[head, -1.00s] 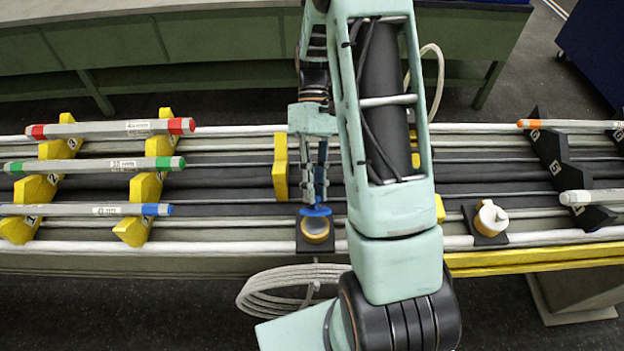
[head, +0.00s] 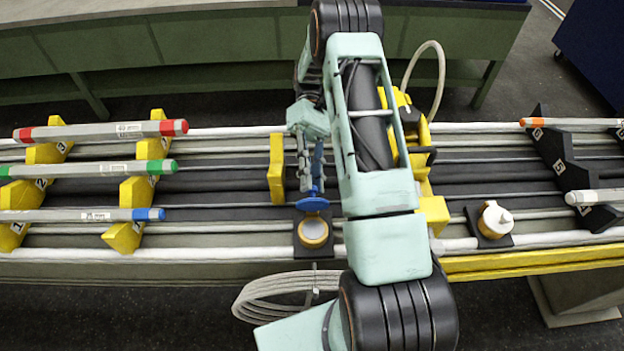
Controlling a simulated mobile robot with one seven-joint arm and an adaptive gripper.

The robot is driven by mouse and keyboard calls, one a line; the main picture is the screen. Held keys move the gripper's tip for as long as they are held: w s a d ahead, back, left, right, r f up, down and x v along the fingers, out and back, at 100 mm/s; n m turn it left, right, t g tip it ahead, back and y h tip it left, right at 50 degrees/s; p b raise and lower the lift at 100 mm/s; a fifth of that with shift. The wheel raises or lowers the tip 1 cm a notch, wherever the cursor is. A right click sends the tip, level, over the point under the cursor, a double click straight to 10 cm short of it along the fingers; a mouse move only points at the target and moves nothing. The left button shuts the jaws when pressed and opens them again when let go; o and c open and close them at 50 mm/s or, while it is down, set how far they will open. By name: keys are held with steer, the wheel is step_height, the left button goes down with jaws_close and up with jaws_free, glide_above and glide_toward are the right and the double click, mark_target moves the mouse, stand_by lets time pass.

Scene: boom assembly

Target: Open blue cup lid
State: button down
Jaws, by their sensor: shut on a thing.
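The blue cup lid (head: 312,204) is at the far edge of an open cup (head: 313,232) with a tan, yellowish inside. The cup stands on a dark square base at the front of the rail table, left of my arm. My gripper (head: 311,187) is shut on the lid from the far side. The cup's opening shows clear of the lid. I cannot tell whether the lid still touches the cup's far rim. My arm passes just right of the cup.
A white-topped cup (head: 495,219) stands on another dark base to the right. Red, green and blue-ended tubes (head: 100,131) lie on yellow stepped holders at left. A black holder (head: 565,165) carries tubes at right. A yellow device (head: 425,150) is partly behind my arm.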

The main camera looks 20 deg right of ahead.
steer(key=c, duration=1.8)
jaws_free()
